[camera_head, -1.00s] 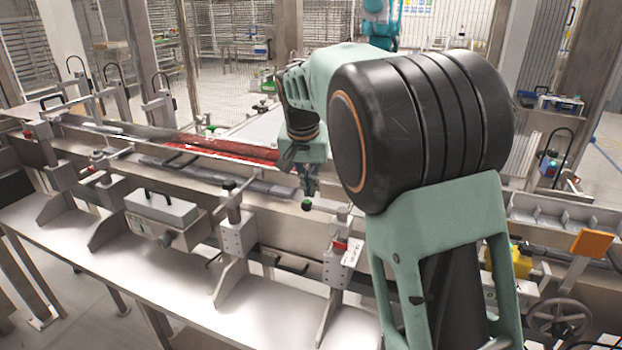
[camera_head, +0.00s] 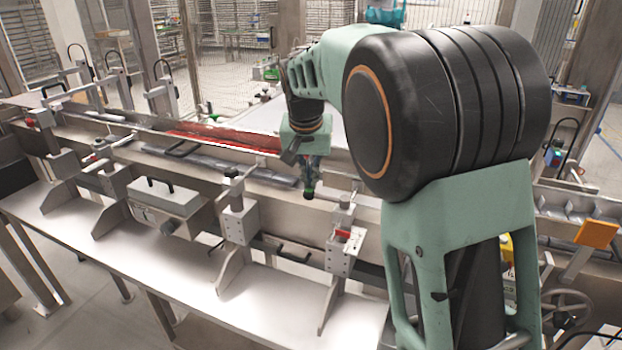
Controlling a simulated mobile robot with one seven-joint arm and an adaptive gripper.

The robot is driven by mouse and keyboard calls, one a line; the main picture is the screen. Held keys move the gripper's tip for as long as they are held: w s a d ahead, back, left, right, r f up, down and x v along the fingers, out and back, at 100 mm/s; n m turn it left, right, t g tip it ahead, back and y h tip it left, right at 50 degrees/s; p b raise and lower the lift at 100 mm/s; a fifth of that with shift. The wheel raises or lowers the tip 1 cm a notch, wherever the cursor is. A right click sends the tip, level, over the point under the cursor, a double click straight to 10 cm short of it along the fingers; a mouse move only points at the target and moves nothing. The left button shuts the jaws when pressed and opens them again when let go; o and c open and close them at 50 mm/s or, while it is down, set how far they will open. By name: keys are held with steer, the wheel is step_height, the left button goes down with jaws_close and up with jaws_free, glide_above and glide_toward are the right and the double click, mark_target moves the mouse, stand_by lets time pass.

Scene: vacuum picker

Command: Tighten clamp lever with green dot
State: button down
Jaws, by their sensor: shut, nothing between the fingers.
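The clamp lever knob with the green dot (camera_head: 309,191) is a small dark ball with some green on it, above the rail near the middle of the head view. My gripper (camera_head: 312,176) points down directly above the knob, with its fingers shut and close to it. I cannot tell whether they touch. The lever's arm is too small and too covered to make out. A metal clamp block (camera_head: 342,250) with a red part stands just to the right and in front of the knob.
Another clamp block (camera_head: 238,222) stands to the left, with a grey box (camera_head: 165,205) with a handle beyond it. A long metal rail and a pale table top (camera_head: 262,297) run across the front. A red strip (camera_head: 220,137) lies behind. A handwheel (camera_head: 568,312) is at right.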

mark_target(304, 195)
steer(key=shift+s, duration=0.1)
steer(key=shift+s+a+n+y, duration=0.3)
steer(key=shift+s+n, duration=0.4)
steer(key=shift+n, duration=0.3)
steer(key=s+n, duration=0.1)
steer(key=s+n+y, duration=0.1)
steer(key=shift+a+n+b, duration=0.2)
steer(key=shift+n+b, duration=0.2)
steer(key=s+d+n+g+y+b, duration=0.1)
steer(key=s+d+n, duration=0.3)
steer(key=s+n, duration=0.4)
steer(key=shift+s+n+g+y+b, duration=0.35)
steer(key=shift+n+g+y, duration=0.5)
steer(key=shift+n, duration=0.85)
